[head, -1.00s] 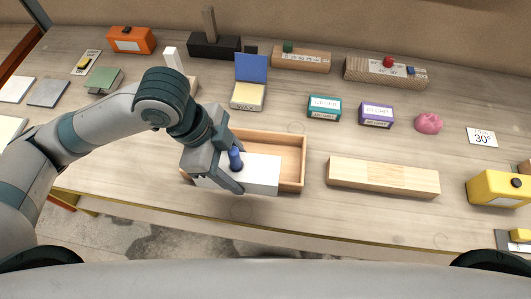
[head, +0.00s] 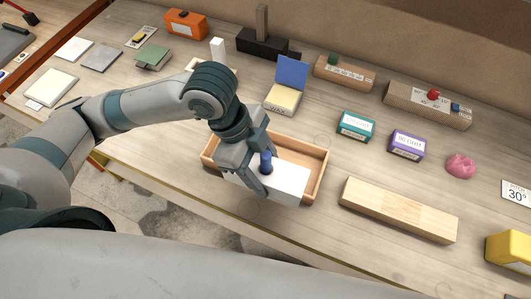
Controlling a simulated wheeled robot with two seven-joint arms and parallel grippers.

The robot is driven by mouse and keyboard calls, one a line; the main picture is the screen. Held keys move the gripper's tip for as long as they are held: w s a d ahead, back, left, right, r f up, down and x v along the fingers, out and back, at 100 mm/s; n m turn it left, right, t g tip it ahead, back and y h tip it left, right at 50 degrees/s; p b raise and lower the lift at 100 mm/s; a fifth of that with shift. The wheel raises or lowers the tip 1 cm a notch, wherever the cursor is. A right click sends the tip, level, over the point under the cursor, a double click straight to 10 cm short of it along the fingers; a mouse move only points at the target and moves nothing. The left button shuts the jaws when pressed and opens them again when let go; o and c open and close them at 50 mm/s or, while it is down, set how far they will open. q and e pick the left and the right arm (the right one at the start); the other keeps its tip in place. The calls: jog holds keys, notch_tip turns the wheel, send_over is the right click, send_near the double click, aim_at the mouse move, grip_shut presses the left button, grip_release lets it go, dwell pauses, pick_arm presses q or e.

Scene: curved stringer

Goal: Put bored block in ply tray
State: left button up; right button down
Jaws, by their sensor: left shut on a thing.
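The ply tray (head: 318,164) is a shallow open wooden box near the table's front edge. Whether the block touches the tray floor I cannot tell. My right gripper is not in view.
A long pale wooden bar (head: 400,208) lies right of the tray. Behind are a yellow box with a raised blue lid (head: 291,72), a teal box (head: 356,126), a purple box (head: 407,144) and a pink lump (head: 461,166). The table's front edge is close to the tray.

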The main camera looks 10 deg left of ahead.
pick_arm(q)
jog(key=w+f, duration=0.2)
jog(key=w, duration=0.1)
jog(key=w+a+f+p, duration=0.1)
jog(key=w, duration=0.2)
jog(key=w+a+f+p, duration=0.1)
jog(key=w+f, duration=0.1)
jog(key=w, duration=0.1)
jog(key=shift+w+a+f, duration=0.1)
jog(key=shift+w+f, duration=0.15)
jog(key=shift+f, duration=0.05)
jog(key=shift+w+a+f+p, duration=0.1)
jog(key=shift+w+f+p, duration=0.15)
jog(key=shift+w+p, duration=0.05)
jog(key=shift+f, duration=0.1)
notch_tip(320, 180, down, 3)
jog(key=shift+r+p, duration=0.2)
jog(key=shift+p, duration=0.55)
jog(key=shift+f, duration=0.6)
jog(key=shift+f, duration=0.1)
